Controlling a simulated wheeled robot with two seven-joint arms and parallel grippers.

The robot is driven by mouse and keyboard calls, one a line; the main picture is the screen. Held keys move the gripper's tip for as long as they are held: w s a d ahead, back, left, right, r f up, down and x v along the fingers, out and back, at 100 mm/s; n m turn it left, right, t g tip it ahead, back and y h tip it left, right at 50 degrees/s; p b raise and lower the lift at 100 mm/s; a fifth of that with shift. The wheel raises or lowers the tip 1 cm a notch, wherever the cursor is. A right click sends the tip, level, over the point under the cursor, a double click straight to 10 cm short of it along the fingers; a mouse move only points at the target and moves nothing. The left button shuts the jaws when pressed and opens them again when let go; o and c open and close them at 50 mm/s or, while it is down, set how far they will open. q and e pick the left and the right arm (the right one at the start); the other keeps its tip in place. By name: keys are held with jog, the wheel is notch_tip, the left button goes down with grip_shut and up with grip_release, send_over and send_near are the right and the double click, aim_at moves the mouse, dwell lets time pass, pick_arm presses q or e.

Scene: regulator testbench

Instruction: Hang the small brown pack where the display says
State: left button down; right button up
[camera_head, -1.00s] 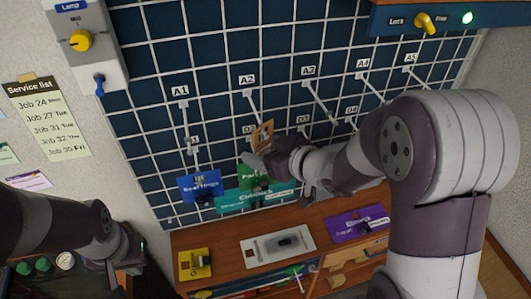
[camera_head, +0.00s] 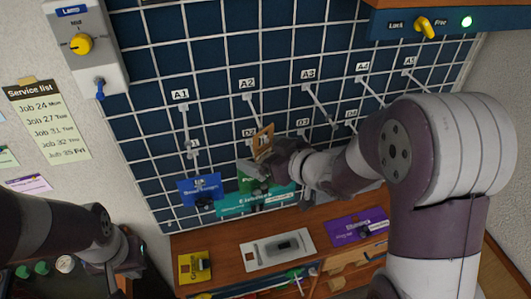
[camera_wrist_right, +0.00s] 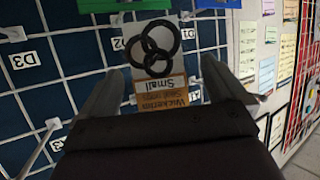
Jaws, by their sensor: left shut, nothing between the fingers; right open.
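The small brown pack (camera_head: 263,140) is upright in front of the blue grid board, just below the tip of the A2 hook (camera_head: 254,107). In the right wrist view, which is upside down, the pack (camera_wrist_right: 160,92) reads "Small" and shows black rings (camera_wrist_right: 153,47). My right gripper (camera_head: 258,166) has its fingers open on either side of the pack; it also shows in the wrist view (camera_wrist_right: 160,95). I cannot tell whether the pack's hole is on the hook. My left gripper (camera_head: 125,272) is low at the left, shut and empty, away from the board. No readable display shows.
Hooks A1 (camera_head: 184,118) and A3 (camera_head: 318,104) flank the pack, with a D row below. A lamp box (camera_head: 85,45) is at top left.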

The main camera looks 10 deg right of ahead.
jog(key=v, duration=1.3)
jog(key=w+d+f+m+g+h, duration=0.1)
jog(key=d+f+m+h, duration=0.4)
jog(key=d+h, duration=0.55)
jog(key=s+a+f+m+g+y+b, duration=0.1)
jog(key=s+f+g+b, duration=0.2)
jog(key=f, duration=0.3)
jog(key=s+f+m+g+b, duration=0.1)
jog(key=s+f+g+b, duration=0.1)
jog(key=f+g, duration=0.3)
jog(key=s+a+f+y+b, duration=0.1)
jog(key=a+f, duration=0.2)
jog(key=a, duration=0.2)
jog(key=a+f+g+y+b, duration=0.1)
jog(key=a+f, duration=0.1)
jog(key=a, duration=0.3)
jog(key=shift+s+f+n+b, duration=0.35)
jog(key=shift+n+b, duration=0.05)
